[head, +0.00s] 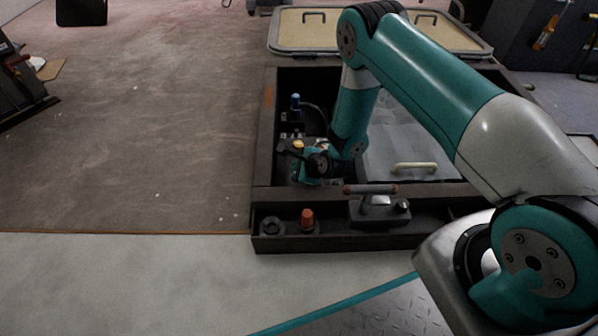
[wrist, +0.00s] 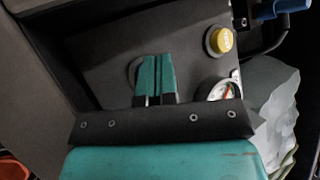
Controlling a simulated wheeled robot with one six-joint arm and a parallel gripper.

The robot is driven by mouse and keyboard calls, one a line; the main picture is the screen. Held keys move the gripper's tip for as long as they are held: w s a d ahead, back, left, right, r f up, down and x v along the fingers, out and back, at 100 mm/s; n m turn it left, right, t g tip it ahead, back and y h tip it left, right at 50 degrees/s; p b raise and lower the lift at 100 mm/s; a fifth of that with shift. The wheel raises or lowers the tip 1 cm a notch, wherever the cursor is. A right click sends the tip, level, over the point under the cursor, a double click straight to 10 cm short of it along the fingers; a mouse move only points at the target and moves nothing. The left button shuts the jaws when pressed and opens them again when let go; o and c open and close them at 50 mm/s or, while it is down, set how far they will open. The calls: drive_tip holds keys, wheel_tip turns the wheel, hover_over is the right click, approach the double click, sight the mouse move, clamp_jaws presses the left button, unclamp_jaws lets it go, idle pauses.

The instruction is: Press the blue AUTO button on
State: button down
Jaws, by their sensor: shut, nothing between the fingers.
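My gripper (wrist: 156,58) is shut and empty, its two teal fingers together in front of a dark sloping panel (wrist: 100,45). A greyish round rim (wrist: 132,72) shows just left of the fingers, and they hide most of what it surrounds. I see no blue button face; whether the fingers touch anything there, I cannot tell. A yellow button (wrist: 222,40) sits on the panel to the right of the fingers, and it also shows in the head view (head: 298,145). In the head view my arm reaches down into the dark frame, and the fingertips are hard to make out.
A round gauge (wrist: 220,91) lies below the yellow button. A blue handle (wrist: 284,8) is at the upper right, with crumpled pale sheeting (wrist: 276,105) below it. A front ledge (head: 335,238) holds a red-orange knob (head: 307,219) and a lever (head: 370,190). Open floor lies left.

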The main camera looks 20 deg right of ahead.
drive_tip(key=shift+s+f+b, duration=0.3)
drive_tip(key=shift+s+f, duration=0.05)
drive_tip(key=shift+f, duration=0.35)
idle(0.5)
drive_tip(key=shift+r, duration=0.15)
drive_tip(key=shift+s+a+r+p, duration=0.1)
drive_tip(key=shift+s+r+p, duration=0.15)
drive_tip(key=shift+r+p, duration=0.7)
drive_tip(key=shift+f, duration=0.1)
drive_tip(key=r+p, duration=0.4)
drive_tip(key=r, duration=0.1)
drive_tip(key=shift+w+r+p, duration=0.1)
drive_tip(key=shift+w+p, duration=0.2)
drive_tip(key=shift+p, duration=0.1)
